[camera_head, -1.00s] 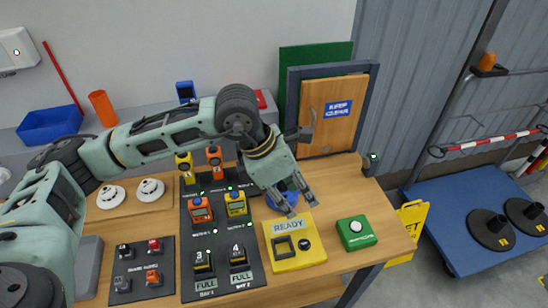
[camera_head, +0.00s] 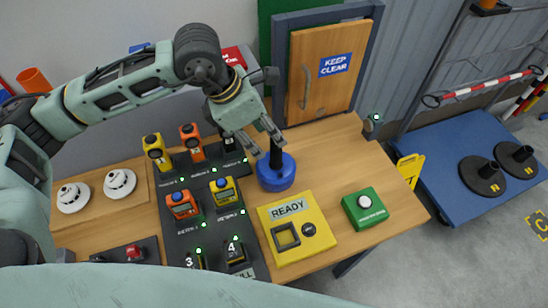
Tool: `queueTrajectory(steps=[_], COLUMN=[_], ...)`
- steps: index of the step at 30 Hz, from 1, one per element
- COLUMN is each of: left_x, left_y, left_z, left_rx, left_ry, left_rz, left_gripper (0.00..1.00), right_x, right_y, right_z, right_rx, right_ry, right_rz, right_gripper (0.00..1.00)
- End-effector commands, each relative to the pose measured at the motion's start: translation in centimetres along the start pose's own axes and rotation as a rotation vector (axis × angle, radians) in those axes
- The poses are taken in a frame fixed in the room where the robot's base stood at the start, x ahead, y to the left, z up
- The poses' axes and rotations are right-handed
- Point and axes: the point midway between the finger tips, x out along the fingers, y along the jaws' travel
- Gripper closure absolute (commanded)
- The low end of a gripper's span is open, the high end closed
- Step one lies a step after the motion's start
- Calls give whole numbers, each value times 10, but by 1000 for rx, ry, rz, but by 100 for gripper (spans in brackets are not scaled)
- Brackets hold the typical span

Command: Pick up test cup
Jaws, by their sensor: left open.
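The test cup (camera_head: 276,176), as I take it, is a round blue cup with a black upright stem. It stands on the wooden table behind the yellow READY box. My left gripper (camera_head: 268,148) is open, pointing down at the stem, with its fingertips close to the stem's upper part. I cannot tell whether they touch it or whether the stem is fully between them. The cup's blue body is in plain view; the top of the stem is partly hidden by the fingers. My right gripper is not in view.
The yellow READY box (camera_head: 299,245) and a green button box (camera_head: 365,212) stand in front. A black panel (camera_head: 216,215) with several detectors lies left. A blue trolley (camera_head: 470,150) is at right.

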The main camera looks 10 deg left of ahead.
Motion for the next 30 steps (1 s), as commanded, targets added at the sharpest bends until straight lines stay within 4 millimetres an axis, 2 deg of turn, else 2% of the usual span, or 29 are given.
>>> queueTrajectory(steps=[10,14,18,26,30], left_x=[33,51,70,77,76], left_y=[-2,-2,-2,-1,-1], left_z=[2,3,2,1,2], left_rx=[-1,-1,-1,0,0], left_ry=[3,4,2,0,0], left_rz=[-4,-4,-3,-1,-1], left_gripper=[60,60,60,60,69], right_x=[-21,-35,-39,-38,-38], right_y=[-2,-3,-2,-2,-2], right_z=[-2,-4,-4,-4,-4], right_rx=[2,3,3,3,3], right_ry=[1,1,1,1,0], right_rz=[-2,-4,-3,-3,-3], right_gripper=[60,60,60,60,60])
